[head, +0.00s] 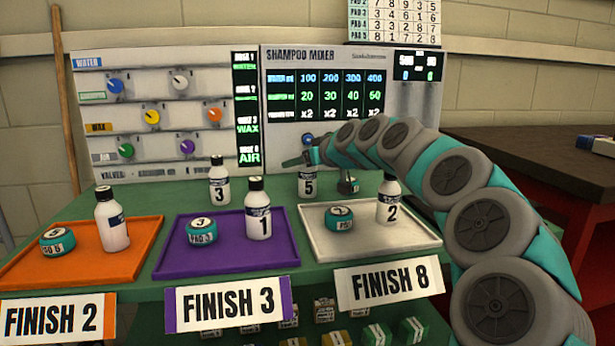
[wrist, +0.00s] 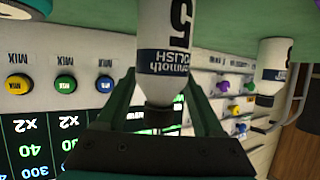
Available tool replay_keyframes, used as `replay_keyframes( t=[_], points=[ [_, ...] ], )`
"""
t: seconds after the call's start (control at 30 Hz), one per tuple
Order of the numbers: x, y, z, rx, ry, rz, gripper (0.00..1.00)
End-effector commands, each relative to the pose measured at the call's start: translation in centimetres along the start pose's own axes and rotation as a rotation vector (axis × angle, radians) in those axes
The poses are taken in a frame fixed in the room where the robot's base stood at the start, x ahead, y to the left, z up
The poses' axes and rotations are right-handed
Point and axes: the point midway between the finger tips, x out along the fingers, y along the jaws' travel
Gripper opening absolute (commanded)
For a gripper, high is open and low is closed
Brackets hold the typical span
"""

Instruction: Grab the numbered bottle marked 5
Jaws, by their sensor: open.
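The white bottle marked 5 (head: 308,186) stands upright on the green bench top behind the white tray, its cap hidden in the head view. In the wrist view, which is upside down, the bottle (wrist: 166,45) shows its 5 and its dark cap. My gripper (head: 304,158) is open at the top of this bottle. In the wrist view its two fingers (wrist: 158,85) lie on either side of the neck and cap; I cannot tell whether they touch.
Bottle 3 (head: 219,182) stands to the left, and bottle 1 (head: 258,210) and bottle 2 (head: 389,201) are nearer. The orange (head: 88,269), purple (head: 215,265) and white trays (head: 350,250) lie in front. The mixer panel (head: 350,90) rises close behind.

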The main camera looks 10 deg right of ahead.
Motion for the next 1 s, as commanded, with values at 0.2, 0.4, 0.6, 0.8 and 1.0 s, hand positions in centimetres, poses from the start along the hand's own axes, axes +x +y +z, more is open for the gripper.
replay_keyframes(
  t=[0.2, 0.4, 0.6, 0.8, 1.0],
  points=[
    [-0.06, 0.01, -0.01, 0.000, 0.000, 0.000, 0.62],
    [-0.06, 0.01, 0.00, 0.000, 0.000, 0.000, 0.40],
    [-0.07, 0.01, 0.01, 0.000, 0.000, 0.000, 0.17],
    [-0.06, 0.00, 0.04, 0.000, -0.001, -0.001, 0.00],
    [-0.04, -0.01, 0.08, 0.001, -0.001, -0.001, 0.00]
  ],
)
